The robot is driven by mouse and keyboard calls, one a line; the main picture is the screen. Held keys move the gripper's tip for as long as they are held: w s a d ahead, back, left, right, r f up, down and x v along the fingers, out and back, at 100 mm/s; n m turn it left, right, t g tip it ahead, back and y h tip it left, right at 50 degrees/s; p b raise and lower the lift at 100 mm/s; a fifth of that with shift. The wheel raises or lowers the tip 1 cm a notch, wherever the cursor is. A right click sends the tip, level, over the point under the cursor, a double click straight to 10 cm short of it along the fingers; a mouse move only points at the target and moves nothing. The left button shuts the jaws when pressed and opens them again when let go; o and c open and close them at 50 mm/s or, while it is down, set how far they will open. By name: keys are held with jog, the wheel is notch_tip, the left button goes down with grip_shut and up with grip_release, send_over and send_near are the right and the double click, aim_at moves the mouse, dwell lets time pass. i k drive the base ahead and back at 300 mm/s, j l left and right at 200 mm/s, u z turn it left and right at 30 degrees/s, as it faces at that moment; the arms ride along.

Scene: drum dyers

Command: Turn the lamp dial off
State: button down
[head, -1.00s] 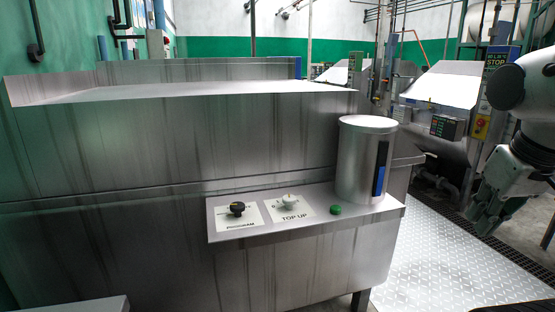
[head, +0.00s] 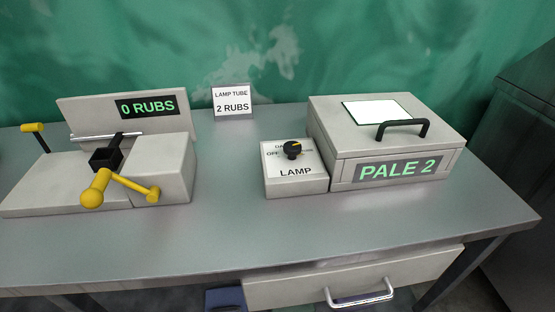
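The lamp dial (head: 292,149) is a black knob with a yellow pointer mark. It sits on top of a small pale box (head: 296,182) labelled LAMP, on the grey metal table (head: 230,236). Small lettering around the dial includes OFF at its left; the rest is partly hidden. The yellow mark seems to point toward the right, away from OFF. Touching or close beside the box at right is a larger pale cabinet (head: 340,144) with a lit PALE 2 display and a bright white panel on top. My gripper is not in the current view.
A rubbing device (head: 165,163) with yellow handles and a 0 RUBS display stands at left. A LAMP TUBE 2 RUBS card (head: 232,101) stands behind. A drawer (head: 300,290) juts below the table's front edge. The tabletop before the lamp box is clear.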

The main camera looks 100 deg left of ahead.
aim_at(293, 148)
jog(key=l+u, duration=0.15)
jog(key=u, duration=2.85)
jog(key=i+l+u, duration=0.15)
jog(key=i, duration=0.2)
